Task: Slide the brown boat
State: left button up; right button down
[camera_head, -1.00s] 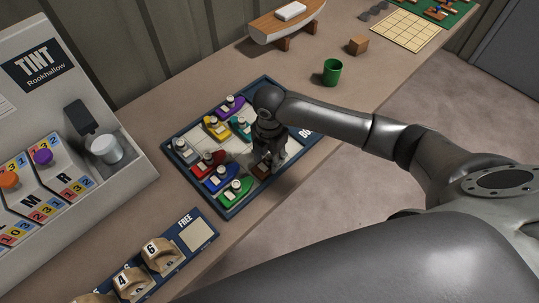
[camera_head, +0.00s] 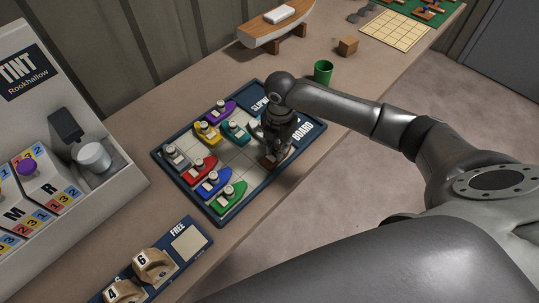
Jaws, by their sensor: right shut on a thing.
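The brown boat (camera_head: 266,161) is low on the slide board (camera_head: 245,205), towards its right end, partly hidden under my right gripper. My right gripper (camera_head: 271,154) points down from above and is shut on it. On the board's pale grid are a purple boat (camera_head: 222,109), a yellow boat (camera_head: 206,134), a teal boat (camera_head: 236,132), a grey boat (camera_head: 175,157), a red boat (camera_head: 199,169), a blue boat (camera_head: 213,183) and a green boat (camera_head: 229,196). My left gripper is not in view.
A green cup (camera_head: 323,72) and a wooden block (camera_head: 348,46) stand beyond the board. A larger boat model (camera_head: 276,30) is at the back. A slanted TINT console (camera_head: 60,130) stands at the left. Numbered wooden pieces (camera_head: 151,265) lie at the front.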

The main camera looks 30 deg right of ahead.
jog(key=shift+w+d+r, duration=0.1)
jog(key=shift+d, duration=0.05)
jog(key=c, duration=1.3)
grip_release()
jog(key=shift+d, duration=0.1)
notch_tip(320, 180, up, 12)
jog(key=shift+f, duration=0.1)
